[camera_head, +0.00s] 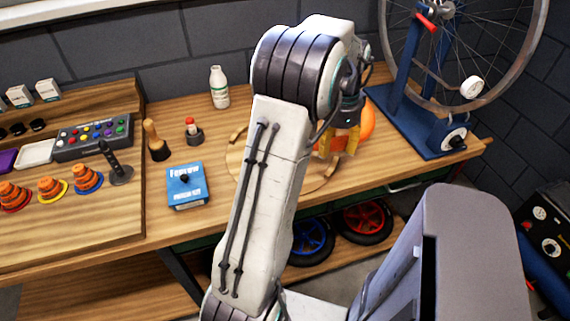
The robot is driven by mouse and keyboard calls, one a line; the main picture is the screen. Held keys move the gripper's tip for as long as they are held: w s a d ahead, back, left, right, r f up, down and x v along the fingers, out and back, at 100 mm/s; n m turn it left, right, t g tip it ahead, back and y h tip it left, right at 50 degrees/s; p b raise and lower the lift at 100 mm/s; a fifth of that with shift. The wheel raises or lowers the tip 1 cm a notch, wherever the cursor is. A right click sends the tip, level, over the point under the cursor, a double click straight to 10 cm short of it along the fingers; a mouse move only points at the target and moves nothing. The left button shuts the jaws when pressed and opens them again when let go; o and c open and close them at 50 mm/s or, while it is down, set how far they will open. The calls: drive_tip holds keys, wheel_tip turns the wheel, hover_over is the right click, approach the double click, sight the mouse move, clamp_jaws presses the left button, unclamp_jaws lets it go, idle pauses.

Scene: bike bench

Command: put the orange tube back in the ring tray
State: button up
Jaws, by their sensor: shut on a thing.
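My gripper (341,142), with yellow fingers, is over the right part of a round wooden tray with a raised rim (234,160), probably the ring tray. It is shut on an orange thing (367,121), probably the orange tube, which shows to the right of the fingers. More orange shows at the fingers' left. My arm hides much of the tray and the held thing, so I cannot tell whether the orange thing touches the tray.
A blue box (185,187), a red-topped item (193,131), a wooden-handled brush (155,140) and a white bottle (219,88) stand left of the tray. A blue wheel stand (415,125) is at right. Several orange cone-like pieces (50,188) sit at far left.

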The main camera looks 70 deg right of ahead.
drive_tip(key=w+a+f, duration=0.2)
drive_tip(key=w, duration=0.1)
drive_tip(key=w+a+f, duration=0.1)
drive_tip(key=w+f, duration=0.1)
drive_tip(key=w, duration=0.1)
drive_tip(key=w+a+f, duration=0.2)
drive_tip(key=w, duration=0.1)
drive_tip(key=shift+w+a+f, duration=0.3)
drive_tip(key=shift+w+f, duration=0.1)
drive_tip(key=shift+f, duration=2.05)
drive_tip(key=o, duration=1.2)
drive_tip(key=shift+f, duration=0.1)
